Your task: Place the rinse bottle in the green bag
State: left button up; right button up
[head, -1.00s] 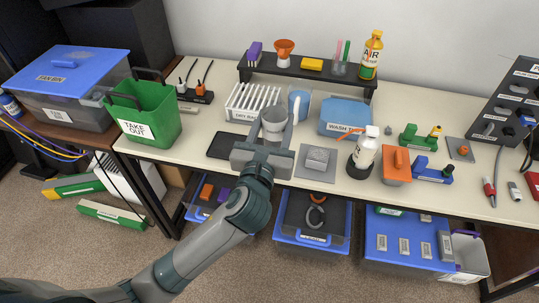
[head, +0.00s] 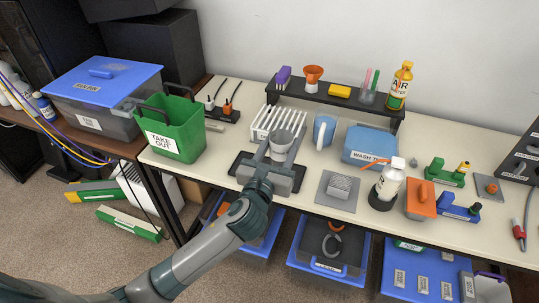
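The rinse bottle (head: 390,181) is white with an orange nozzle and a small label. It stands upright on a dark round base, right of the grey pad. The green bag (head: 182,121), labelled TAKE OUT, stands open at the table's left end, its dark handles raised. My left gripper (head: 280,148) is over the dark mat, between bag and bottle and apart from both. Its fingers are on either side of a light grey cup (head: 282,137), which appears gripped; the contact is partly hidden. My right gripper is out of view.
A white drying rack (head: 262,124), a blue mug (head: 325,131) and a blue wash tub (head: 368,145) stand behind the gripper. A grey pad with a block (head: 341,188) lies left of the bottle. An orange container (head: 420,202) stands close on its right.

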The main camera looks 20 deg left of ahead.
pick_arm(q)
jog(key=w+a+f, duration=0.1)
jog(key=a, duration=0.1)
jog(key=w+a+f, duration=0.1)
jog(key=a, duration=0.1)
jog(key=shift+w+f, duration=0.2)
jog(key=shift+f, duration=0.2)
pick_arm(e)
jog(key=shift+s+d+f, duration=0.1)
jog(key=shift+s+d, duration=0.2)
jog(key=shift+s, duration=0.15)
pick_arm(q)
notch_tip(320, 180, down, 3)
jog(key=shift+f+b, duration=0.15)
jog(key=shift+b, duration=0.3)
jog(key=shift+f, duration=0.35)
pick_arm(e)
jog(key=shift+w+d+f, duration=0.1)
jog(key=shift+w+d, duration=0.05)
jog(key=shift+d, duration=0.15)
pick_arm(q)
jog(key=shift+f, duration=0.1)
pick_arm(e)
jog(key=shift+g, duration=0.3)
pick_arm(q)
jog(key=o, duration=1)
jog(key=shift+o, duration=0.2)
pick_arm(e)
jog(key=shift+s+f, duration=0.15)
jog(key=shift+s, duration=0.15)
